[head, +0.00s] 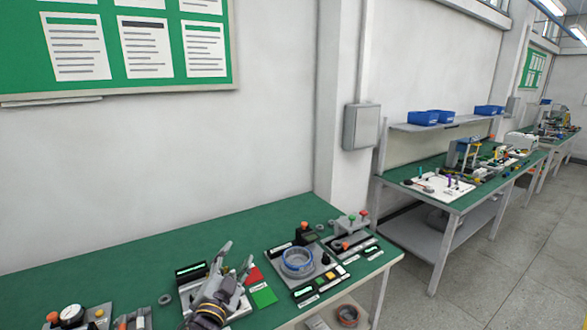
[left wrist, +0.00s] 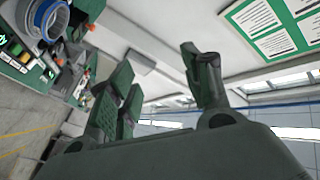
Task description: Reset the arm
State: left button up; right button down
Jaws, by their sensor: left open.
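My left gripper (head: 233,262) is over the green-topped table (head: 150,247) at the bottom middle of the head view, its fingers apart and pointing up and away. In the left wrist view its fingers (left wrist: 160,85) stand wide apart with nothing between them. The hub motor ring (head: 297,262), grey with a blue band, sits on a fixture plate to the right of the gripper and apart from it. The ring also shows in the left wrist view (left wrist: 45,20), at the top left. My right gripper is in neither view.
Red and green pads (head: 264,296) lie just right of the gripper. A gauge fixture (head: 72,315) stands at the front left. A clamp fixture (head: 350,226) stands at the table's right end. The back left of the table is bare. Another bench (head: 450,205) stands beyond a gap.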

pick_arm(q)
jog(key=s+a+f+n+g+y, duration=0.25)
jog(key=s+a+f+g, duration=0.2)
jog(key=s+f, duration=0.45)
jog(key=s+a+f+n+g+y, duration=0.1)
jog(key=s+a+f+n+g, duration=0.25)
jog(key=s+f+g, duration=0.55)
jog(key=s+d+f+n+g+h, duration=0.1)
jog(key=s+f+g+h, duration=0.1)
jog(key=s+f, duration=0.5)
jog(key=s+f+g, duration=0.1)
jog(key=s+f, duration=0.1)
jog(key=f, duration=1.4)
jog(key=s+f, duration=0.2)
jog(key=f, duration=1.4)
jog(key=s+a+f, duration=0.2)
jog(key=s+f, duration=0.8)
jog(key=s, duration=0.1)
jog(key=s+a+f+g, duration=0.1)
jog(key=s+f, duration=0.8)
jog(key=s, duration=0.2)
jog(key=shift+s+a+f, duration=0.25)
jog(key=shift+a+f, duration=0.15)
jog(key=shift+y, duration=0.25)
